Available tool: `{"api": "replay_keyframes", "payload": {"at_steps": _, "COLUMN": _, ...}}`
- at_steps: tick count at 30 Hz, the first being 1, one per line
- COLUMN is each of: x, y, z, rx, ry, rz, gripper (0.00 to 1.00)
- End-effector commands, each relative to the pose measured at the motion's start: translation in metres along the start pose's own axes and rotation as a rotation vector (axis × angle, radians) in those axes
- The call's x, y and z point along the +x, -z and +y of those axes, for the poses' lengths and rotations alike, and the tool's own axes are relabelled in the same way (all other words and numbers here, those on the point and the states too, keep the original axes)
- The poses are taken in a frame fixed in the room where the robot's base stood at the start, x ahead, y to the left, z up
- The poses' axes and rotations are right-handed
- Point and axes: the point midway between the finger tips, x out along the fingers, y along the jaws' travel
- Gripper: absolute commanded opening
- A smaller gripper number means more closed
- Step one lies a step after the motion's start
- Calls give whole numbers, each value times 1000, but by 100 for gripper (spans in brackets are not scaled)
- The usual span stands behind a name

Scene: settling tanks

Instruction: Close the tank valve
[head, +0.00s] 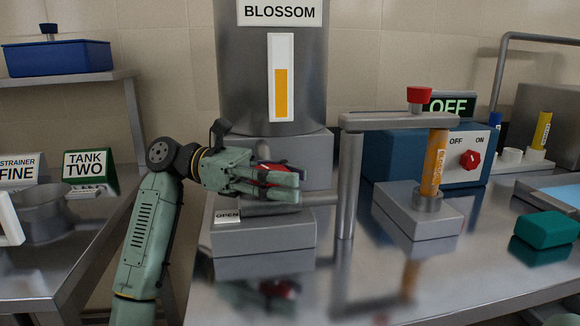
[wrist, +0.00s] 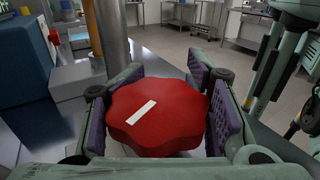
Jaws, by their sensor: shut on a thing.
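The tank valve has a red lobed handwheel (wrist: 178,100) with a white bar mark, which lies slanted in the wrist view. In the head view only bits of its red (head: 264,166) show between my fingers. My gripper (head: 287,184) is shut on the handwheel, with purple pads on both sides of it in the wrist view. The valve sits on a grey block (head: 265,237) with an "OPEN" label (head: 227,216) at its left. The steel tank (head: 232,75) labelled "BLOSSOM" stands behind it. Its level gauge (head: 281,78) shows an orange column a bit over half high.
A steel post with a horizontal arm (head: 395,121) and an orange tube (head: 434,160) stand right of the valve. A blue box (head: 400,158) with a red OFF/ON knob (head: 470,159) is behind. A green block (head: 543,229) lies at the right. The bench front is clear.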

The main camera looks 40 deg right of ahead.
Motion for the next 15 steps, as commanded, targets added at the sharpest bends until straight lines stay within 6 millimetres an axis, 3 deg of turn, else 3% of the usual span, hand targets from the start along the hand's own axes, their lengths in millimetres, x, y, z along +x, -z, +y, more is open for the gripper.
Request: {"api": "replay_keyframes", "payload": {"at_steps": 15, "x": -5, "y": -4, "z": -4, "rx": -2, "ry": 181, "rz": -11, "gripper": 15}}
